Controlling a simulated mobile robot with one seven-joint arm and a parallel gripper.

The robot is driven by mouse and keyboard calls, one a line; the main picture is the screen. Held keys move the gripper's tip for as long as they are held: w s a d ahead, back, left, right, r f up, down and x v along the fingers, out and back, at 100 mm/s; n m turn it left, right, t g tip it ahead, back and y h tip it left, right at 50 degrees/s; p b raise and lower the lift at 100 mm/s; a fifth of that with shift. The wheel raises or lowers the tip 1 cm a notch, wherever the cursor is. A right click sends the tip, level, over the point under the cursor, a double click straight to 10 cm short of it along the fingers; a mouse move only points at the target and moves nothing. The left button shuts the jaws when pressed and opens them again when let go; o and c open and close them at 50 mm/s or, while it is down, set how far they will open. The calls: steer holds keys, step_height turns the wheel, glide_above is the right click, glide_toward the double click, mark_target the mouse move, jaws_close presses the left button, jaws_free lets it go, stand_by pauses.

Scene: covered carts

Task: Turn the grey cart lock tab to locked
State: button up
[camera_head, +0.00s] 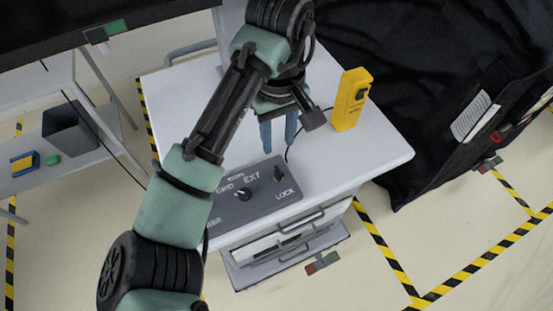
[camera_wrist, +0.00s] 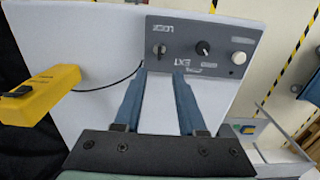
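A dark upright tab (camera_head: 279,174) stands beside the word LOCK on a grey control panel (camera_head: 262,204) lying on a white-topped drawer cart (camera_head: 385,155). In the wrist view the tab (camera_wrist: 160,50) is near the panel's left end, just beyond the fingertips. A small tab with red and grey-green parts (camera_head: 322,262) shows low at the cart's front. I cannot tell from its look which tab is the cart lock. My gripper (camera_head: 278,135), with two blue fingers, is open and empty above the cart top, apart from the panel. The wrist view shows its fingers (camera_wrist: 161,75) spread.
A yellow handheld device (camera_head: 351,99) stands at the cart's back right, its cable running near the fingers. A black-covered cart (camera_head: 430,90) is at right, with a tab (camera_head: 489,164) low on its side. A shelf unit (camera_head: 70,150) is at left. Striped tape marks the floor.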

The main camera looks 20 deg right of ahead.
mark_target(278, 170)
step_height(278, 170, down, 11)
steer(key=shift+b, duration=0.45)
jaws_close()
